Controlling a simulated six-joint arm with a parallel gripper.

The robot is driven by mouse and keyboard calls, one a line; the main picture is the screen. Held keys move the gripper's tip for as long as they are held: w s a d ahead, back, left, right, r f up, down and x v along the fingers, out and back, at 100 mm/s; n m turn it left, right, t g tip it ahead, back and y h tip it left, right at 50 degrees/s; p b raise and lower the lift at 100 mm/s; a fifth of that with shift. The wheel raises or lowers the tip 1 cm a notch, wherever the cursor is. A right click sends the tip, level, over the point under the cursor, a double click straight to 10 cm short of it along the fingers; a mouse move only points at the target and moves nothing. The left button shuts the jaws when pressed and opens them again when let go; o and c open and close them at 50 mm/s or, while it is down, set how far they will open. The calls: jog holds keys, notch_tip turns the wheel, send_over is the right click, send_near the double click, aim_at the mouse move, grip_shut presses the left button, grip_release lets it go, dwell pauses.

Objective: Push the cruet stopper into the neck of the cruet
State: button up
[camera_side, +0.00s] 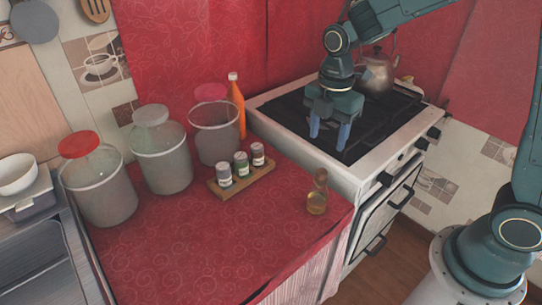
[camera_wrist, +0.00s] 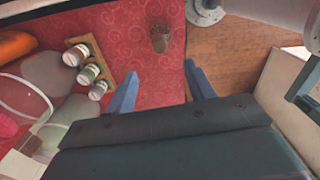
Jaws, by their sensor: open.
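The cruet (camera_side: 316,203), a small glass bottle with amber liquid, stands upright near the right front corner of the red counter. A brownish stopper (camera_side: 321,176) shows at its top; I cannot tell how deep it sits in the neck. In the wrist view the cruet (camera_wrist: 160,40) appears near the top centre, beyond the fingertips, its stopper not clearly distinct. My gripper (camera_side: 329,131) is open and empty, with blue fingers pointing down over the stove, behind and above the cruet. The wrist view shows its two fingers apart (camera_wrist: 162,70).
A wooden rack (camera_side: 243,181) with small spice jars stands left of the cruet. Large glass jars (camera_side: 160,158) and an orange bottle (camera_side: 236,105) stand behind. A kettle (camera_side: 376,75) is on the stove (camera_side: 385,128). The front counter is clear.

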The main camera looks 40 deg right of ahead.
jog(key=shift+r, duration=0.25)
jog(key=shift+r, duration=0.1)
dwell(0.4)
jog(key=s+d+r+m+t, duration=0.1)
jog(key=s+r+m+t, duration=0.1)
jog(key=s+r+m, duration=0.3)
jog(key=s+d+r+m+t, duration=0.2)
jog(key=s+r+m, duration=0.3)
jog(key=s+m, duration=0.9)
jog(key=shift+d+r+t, duration=0.15)
jog(key=shift+r+t, duration=0.25)
jog(key=shift+t, duration=0.4)
jog(key=shift+w, duration=0.1)
